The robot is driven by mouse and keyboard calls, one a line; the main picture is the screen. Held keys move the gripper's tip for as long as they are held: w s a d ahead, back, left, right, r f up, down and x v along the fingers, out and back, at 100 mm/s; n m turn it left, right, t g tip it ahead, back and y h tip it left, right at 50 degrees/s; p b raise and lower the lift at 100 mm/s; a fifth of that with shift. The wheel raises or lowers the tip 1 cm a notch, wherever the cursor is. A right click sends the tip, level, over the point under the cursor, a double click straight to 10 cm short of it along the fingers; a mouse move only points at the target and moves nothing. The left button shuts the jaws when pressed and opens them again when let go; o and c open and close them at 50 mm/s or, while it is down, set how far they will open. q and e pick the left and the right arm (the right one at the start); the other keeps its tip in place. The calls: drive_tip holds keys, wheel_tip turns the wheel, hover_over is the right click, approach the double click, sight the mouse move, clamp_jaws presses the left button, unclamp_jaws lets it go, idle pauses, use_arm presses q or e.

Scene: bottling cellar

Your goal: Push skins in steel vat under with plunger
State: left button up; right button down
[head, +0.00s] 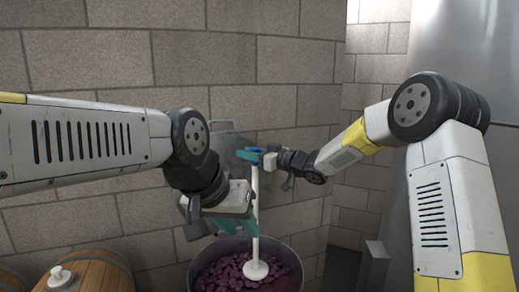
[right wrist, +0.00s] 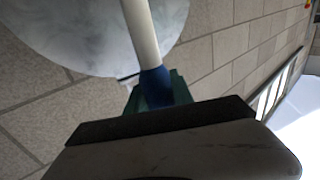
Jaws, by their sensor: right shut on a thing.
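The steel vat (head: 292,258) stands at the bottom middle of the head view, with dark purple skins (head: 222,272) inside. The plunger (head: 255,215) is upright, its white shaft rising from a round white foot (head: 256,270) that is at the skins. My right gripper (head: 252,155) is shut on the blue grip near the plunger's top. The right wrist view shows the white shaft and blue grip (right wrist: 154,84) at its teal finger. My left gripper (head: 236,220) is lower, beside the shaft; whether its fingers touch it or are open is unclear.
A wooden barrel (head: 95,274) with a white bung (head: 60,275) stands at the lower left. A grey metal object (head: 228,142) is behind the plunger against the block wall (head: 110,55). A large steel surface (head: 470,55) rises at the right.

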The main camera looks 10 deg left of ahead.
sight(253, 178)
wheel_tip(253, 178, down, 9)
drive_tip(key=shift+r, duration=0.2)
idle(0.8)
idle(0.4)
wheel_tip(253, 178, up, 12)
idle(1.0)
drive_tip(key=shift+r, duration=0.1)
